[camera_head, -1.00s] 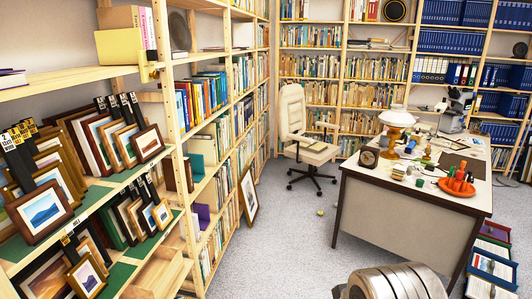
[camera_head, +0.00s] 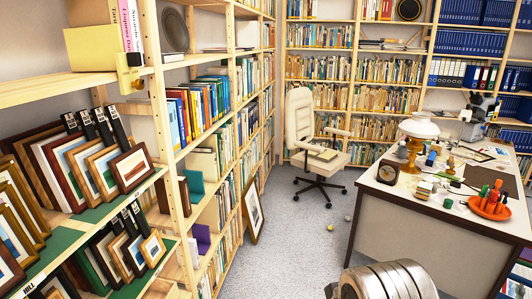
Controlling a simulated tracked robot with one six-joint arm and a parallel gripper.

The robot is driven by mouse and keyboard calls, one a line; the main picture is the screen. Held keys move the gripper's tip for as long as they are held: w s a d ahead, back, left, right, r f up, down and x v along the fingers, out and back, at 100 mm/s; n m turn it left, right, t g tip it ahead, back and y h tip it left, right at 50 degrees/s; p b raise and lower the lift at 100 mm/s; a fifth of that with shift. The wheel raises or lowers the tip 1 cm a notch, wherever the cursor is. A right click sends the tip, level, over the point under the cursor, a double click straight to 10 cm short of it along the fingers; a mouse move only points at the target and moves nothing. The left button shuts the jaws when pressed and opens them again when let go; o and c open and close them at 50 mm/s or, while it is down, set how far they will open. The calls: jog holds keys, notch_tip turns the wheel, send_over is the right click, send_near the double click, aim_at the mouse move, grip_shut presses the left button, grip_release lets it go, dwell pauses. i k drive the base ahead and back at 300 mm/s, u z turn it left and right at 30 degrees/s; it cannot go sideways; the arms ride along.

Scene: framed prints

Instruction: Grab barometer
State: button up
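A small dark square case with a round dial face (camera_head: 388,172) stands at the near left corner of the desk top (camera_head: 455,195); it may be the barometer, but its markings are too small to read. A ribbed metal cylinder (camera_head: 385,281) at the bottom edge looks like part of my own arm. My gripper's fingers do not show, so I cannot see whether they are open or shut. Nothing visible touches the dark case.
The desk also carries a white-shaded lamp (camera_head: 418,130), an orange tray (camera_head: 489,206) and small items. Shelves with framed prints (camera_head: 131,169) line the left. Grey carpet (camera_head: 290,240) is open between, with small balls near the desk.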

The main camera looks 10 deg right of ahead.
aim_at(393, 168)
jog(key=z, duration=0.1)
jog(key=i, duration=2.2)
jog(key=z, duration=0.45)
jog(key=i, duration=1.65)
jog(key=z, duration=0.3)
